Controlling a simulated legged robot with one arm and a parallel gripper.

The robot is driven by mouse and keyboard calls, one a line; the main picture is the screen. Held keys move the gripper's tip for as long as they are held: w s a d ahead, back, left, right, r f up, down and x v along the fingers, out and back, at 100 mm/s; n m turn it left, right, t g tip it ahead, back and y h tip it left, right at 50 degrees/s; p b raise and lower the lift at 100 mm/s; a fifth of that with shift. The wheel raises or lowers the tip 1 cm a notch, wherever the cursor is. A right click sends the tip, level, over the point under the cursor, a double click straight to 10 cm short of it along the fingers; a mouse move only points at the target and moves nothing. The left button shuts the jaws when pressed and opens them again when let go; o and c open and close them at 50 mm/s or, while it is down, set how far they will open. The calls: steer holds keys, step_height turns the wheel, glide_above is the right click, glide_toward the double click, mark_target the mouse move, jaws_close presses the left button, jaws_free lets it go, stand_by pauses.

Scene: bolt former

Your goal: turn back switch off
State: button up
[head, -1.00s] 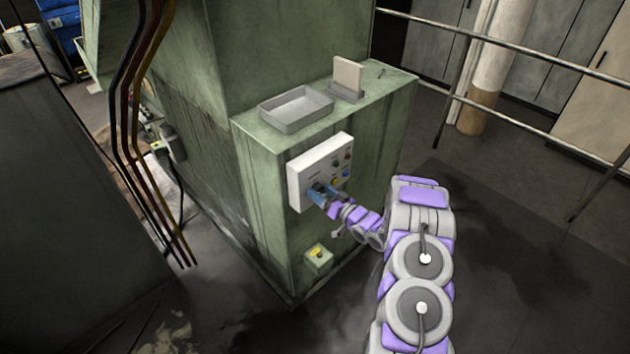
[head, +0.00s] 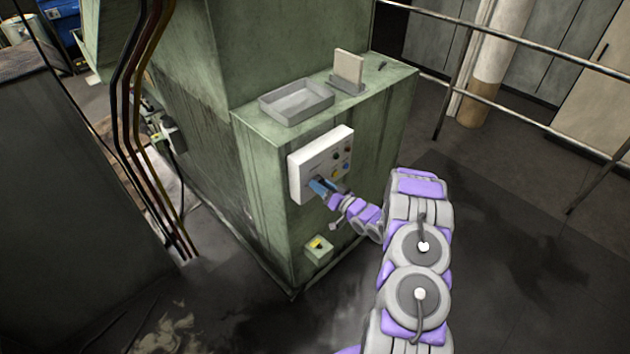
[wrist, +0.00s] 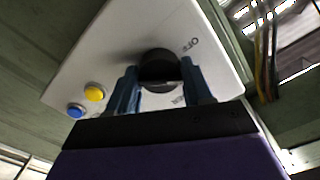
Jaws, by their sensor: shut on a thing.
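The back switch is a round black knob (wrist: 160,68) on a white control panel (head: 306,160). In the wrist view the panel carries lettering beside the knob, and "OFF" can be read at the upper right of it. My gripper (wrist: 162,88) has its two blue fingers on either side of the knob, shut on it. In the head view my gripper (head: 322,188) is at the lower part of the panel, and the knob is mostly hidden behind it.
A yellow button (wrist: 94,93) and a blue button (wrist: 76,111) sit on the panel near the knob. A grey tray (head: 297,103) lies on top of the green cabinet (head: 262,160). A small box with a yellow face (head: 318,246) is below the panel. A metal railing (head: 520,55) runs behind at right.

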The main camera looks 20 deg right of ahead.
steer(key=c, duration=0.4)
steer(key=shift+f+n+b, duration=0.2)
steer(key=shift+n+b, duration=0.5)
steer(key=shift+c, duration=0.2)
steer(key=shift+d+r+n+b, duration=0.1)
steer(key=shift+n+b, duration=0.75)
steer(key=shift+n, duration=0.35)
steer(key=shift+n+b, duration=1.9)
steer(key=shift+b, duration=0.25)
